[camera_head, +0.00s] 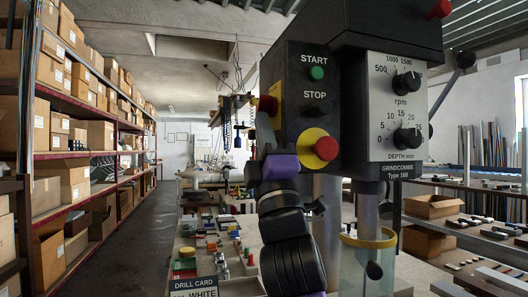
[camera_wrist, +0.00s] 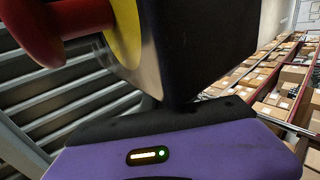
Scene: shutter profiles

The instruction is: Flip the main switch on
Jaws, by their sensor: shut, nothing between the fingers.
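The drill head's control box (camera_head: 295,75) fills the middle of the head view. On its left side a red and yellow part (camera_head: 270,103), which looks like the main switch, shows partly behind my fingers. Its on or off position cannot be read. My gripper (camera_head: 264,128) is shut and empty, with its fingers pointing up close beside this part; I cannot tell whether they touch. The wrist view shows a red knob (camera_wrist: 62,28) on a yellow disc (camera_wrist: 124,30) fixed to a dark box (camera_wrist: 205,45); I cannot tell which control it is. The fingertips do not show there.
The front panel has a green START button (camera_head: 317,73), a black STOP button (camera_head: 318,103) and a red mushroom button (camera_head: 326,148) on yellow. A dial panel (camera_head: 397,105) is to the right. Below are a cluttered bench and a drill card (camera_head: 194,288). Box shelves (camera_head: 75,155) line the left aisle.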

